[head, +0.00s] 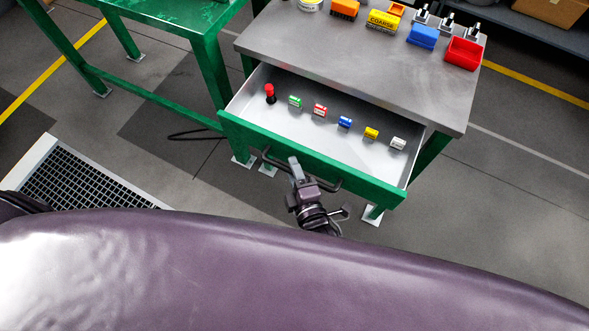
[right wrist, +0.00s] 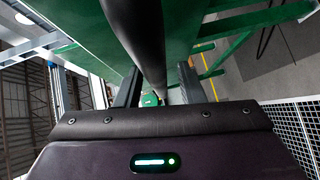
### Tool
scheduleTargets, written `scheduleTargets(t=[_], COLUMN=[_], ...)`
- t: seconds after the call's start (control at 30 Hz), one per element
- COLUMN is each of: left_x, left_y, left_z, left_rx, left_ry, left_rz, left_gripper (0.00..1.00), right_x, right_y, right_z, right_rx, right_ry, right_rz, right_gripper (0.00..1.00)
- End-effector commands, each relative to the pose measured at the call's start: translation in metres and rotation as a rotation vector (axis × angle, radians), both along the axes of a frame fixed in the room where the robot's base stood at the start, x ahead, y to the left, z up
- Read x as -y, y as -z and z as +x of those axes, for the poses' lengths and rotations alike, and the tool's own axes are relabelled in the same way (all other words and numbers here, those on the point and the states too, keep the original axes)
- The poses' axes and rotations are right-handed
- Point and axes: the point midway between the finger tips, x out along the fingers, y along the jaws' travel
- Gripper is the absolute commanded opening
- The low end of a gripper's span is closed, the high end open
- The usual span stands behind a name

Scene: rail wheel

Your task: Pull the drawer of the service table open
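The service table (head: 340,60) has a grey top and green legs. Its drawer (head: 310,157) is pulled well out, with its green front toward me and its light inside showing. A dark bar handle (head: 330,187) runs along the drawer front, and it also shows in the right wrist view (right wrist: 146,40). My right gripper (head: 297,170) is at the middle of the handle. In the right wrist view its fingers (right wrist: 157,80) stand apart on either side of the bar, with gaps seeming to show beside it. My left gripper is not in view.
Several small coloured items and a red-topped piece (head: 270,93) lie in the drawer. Coloured bins, such as a red one (head: 463,53), stand on the tabletop. A green frame (head: 208,60) stands at the left, and a floor grate (head: 75,178) lies below it.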

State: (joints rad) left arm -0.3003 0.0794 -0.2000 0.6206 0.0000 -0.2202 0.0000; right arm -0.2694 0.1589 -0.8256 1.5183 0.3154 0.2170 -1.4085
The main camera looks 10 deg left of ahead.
Motion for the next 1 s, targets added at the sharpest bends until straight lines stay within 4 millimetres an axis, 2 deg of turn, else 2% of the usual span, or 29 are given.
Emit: scheduleTargets(t=[0.27,0.7,1.0], left_x=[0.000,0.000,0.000], left_y=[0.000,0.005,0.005], left_z=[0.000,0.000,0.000], left_rx=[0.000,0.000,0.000], left_ry=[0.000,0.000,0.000], left_rz=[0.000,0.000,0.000], left_gripper=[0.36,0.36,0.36], right_x=[0.002,0.034,0.040], right_y=[0.000,-0.008,-0.011], right_z=[-0.002,-0.058,-0.067], right_rx=[0.001,-0.002,0.001], right_ry=[0.001,0.000,0.001], right_rz=[0.000,-0.001,0.000], right_gripper=[0.35,0.35,0.35])
